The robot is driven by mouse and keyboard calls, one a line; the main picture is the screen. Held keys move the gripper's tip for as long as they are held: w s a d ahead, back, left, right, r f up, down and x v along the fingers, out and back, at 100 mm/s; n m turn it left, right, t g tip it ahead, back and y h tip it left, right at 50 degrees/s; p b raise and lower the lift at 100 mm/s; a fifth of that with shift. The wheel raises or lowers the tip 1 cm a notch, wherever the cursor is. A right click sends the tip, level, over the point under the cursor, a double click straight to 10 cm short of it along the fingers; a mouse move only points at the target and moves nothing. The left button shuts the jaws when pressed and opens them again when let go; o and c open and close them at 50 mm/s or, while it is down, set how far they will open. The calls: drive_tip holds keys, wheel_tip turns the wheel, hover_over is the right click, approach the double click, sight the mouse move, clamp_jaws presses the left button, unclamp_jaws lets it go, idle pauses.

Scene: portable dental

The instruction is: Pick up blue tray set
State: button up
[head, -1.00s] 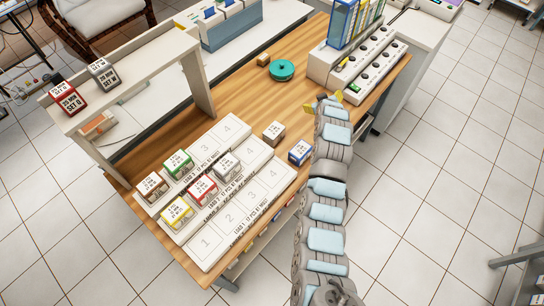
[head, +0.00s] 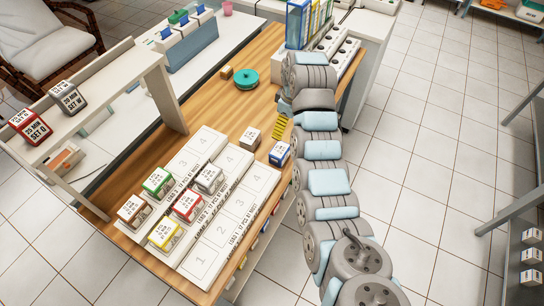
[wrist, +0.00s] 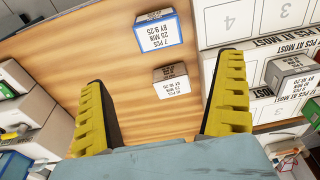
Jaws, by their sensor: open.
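The blue tray set (head: 279,154) is a small box with blue edges and a white printed label. It sits on the wooden table right of the numbered mats. In the wrist view the blue tray set (wrist: 158,32) lies beyond my fingertips, near the top edge. My gripper (head: 281,125) is over the table, just behind the blue set, partly hidden by my arm. In the wrist view my gripper (wrist: 165,72) has its yellow fingers wide apart, with nothing held between them.
A brownish labelled box (head: 250,139) stands left of the blue set; it also shows in the wrist view (wrist: 171,79). Several coloured sets, including a yellow one (head: 165,234), stand on the numbered mats. A teal round lid (head: 244,78) and a white rack (head: 338,48) are farther back.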

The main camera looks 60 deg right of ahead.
sight(280, 149)
drive_tip(key=shift+w+d+f+b, duration=0.1)
drive_tip(key=shift+w+f+b, duration=0.3)
drive_tip(key=shift+f, duration=2.4)
drive_tip(key=shift+w+f+b, duration=0.25)
drive_tip(key=shift+f+b, duration=0.35)
drive_tip(key=shift+f, duration=2.15)
drive_tip(key=shift+w+d+f+b, duration=0.1)
drive_tip(key=shift+w+f+b, duration=0.3)
drive_tip(key=shift+f, duration=2.4)
drive_tip(key=c, duration=1)
